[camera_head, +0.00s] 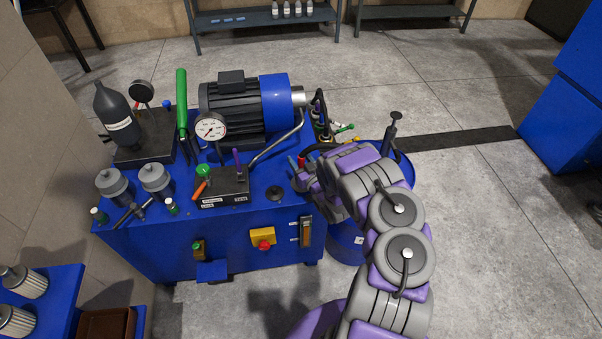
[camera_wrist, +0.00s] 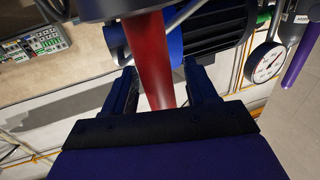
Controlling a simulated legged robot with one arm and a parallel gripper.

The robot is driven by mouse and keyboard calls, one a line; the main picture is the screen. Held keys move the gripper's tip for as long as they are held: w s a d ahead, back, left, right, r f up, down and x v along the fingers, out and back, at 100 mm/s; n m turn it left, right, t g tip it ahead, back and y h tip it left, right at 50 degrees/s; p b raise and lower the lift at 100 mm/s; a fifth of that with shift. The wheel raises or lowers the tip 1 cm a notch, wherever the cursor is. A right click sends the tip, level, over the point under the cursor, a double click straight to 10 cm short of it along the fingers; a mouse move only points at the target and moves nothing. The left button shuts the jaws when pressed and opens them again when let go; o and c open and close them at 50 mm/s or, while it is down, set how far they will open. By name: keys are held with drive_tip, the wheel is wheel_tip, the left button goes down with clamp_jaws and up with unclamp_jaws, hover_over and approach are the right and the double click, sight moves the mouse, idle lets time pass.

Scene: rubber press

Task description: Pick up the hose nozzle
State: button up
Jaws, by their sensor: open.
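A red tapered piece, which looks like the hose nozzle (camera_wrist: 150,60), stands between the two black fingers of my gripper (camera_wrist: 160,72) in the wrist view. Bare space shows beside it, and the fingers are open around it. I cannot tell whether either finger touches it. In the head view only a small red bit (camera_head: 301,160) shows beside my gripper (camera_head: 303,178), at the right edge of the blue press unit (camera_head: 165,250). My arm hides much of that spot.
A motor (camera_head: 245,105), a pressure gauge (camera_head: 210,127) and levers stand on the unit, close left of my gripper. A blue drum (camera_head: 346,243) stands under my arm, with a black upright fitting (camera_head: 391,132) above it.

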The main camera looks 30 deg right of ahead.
drive_tip(key=shift+w, duration=0.55)
drive_tip(key=shift+c, duration=0.2)
clamp_jaws()
